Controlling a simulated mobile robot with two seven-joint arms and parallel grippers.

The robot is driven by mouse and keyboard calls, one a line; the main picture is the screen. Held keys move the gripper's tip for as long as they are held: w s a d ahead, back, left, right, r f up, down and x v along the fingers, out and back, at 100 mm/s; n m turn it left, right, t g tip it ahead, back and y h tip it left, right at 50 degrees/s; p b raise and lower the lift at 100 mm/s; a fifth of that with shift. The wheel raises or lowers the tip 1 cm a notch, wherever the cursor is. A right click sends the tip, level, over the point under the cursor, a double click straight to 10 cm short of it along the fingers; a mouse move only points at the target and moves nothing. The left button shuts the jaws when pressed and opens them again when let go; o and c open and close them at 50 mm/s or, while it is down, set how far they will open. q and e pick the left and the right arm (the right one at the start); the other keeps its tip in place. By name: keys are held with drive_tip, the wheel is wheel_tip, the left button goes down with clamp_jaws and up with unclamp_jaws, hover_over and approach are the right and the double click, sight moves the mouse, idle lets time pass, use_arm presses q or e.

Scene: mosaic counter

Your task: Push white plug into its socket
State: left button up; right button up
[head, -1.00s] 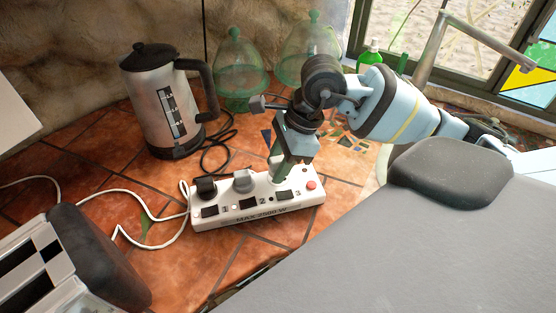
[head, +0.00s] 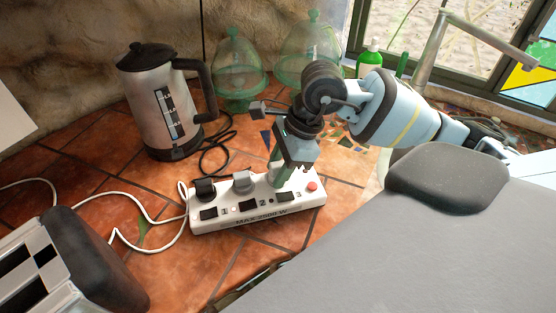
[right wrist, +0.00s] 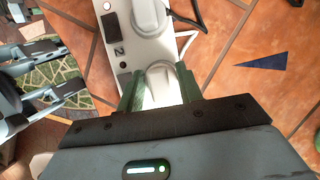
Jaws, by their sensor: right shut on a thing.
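The white power strip (head: 258,221) lies on the tiled counter, with numbered positions. My right gripper (head: 279,180) points down at the strip's right end, by number 3. In the right wrist view its green fingers (right wrist: 160,88) are shut on the white plug (right wrist: 158,76). The plug is at the strip, mostly hidden by the fingers; I cannot tell how deep it sits in its socket. A black plug (head: 204,188) and a grey plug (head: 242,182) stand at the other positions. Grey mechanical parts at the left of the right wrist view may be my left gripper; its jaws are unclear.
A red round button (head: 312,186) is at the strip's right end. A steel kettle (head: 163,105) stands behind left, with a black cable beside it. A white cord (head: 128,192) runs left from the strip. A toaster-like appliance (head: 75,262) is at front left. Green glass domes (head: 238,70) stand behind.

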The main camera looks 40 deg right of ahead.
sight(282, 163)
drive_tip(key=shift+f, duration=0.35)
drive_tip(key=o, duration=0.9)
drive_tip(key=shift+o, duration=0.4)
drive_tip(key=shift+f, duration=0.1)
drive_tip(key=shift+s+f, duration=0.1)
drive_tip(key=shift+s, duration=0.1)
drive_tip(key=v, duration=0.8)
drive_tip(key=shift+w+r, duration=0.25)
drive_tip(key=shift+r, duration=0.05)
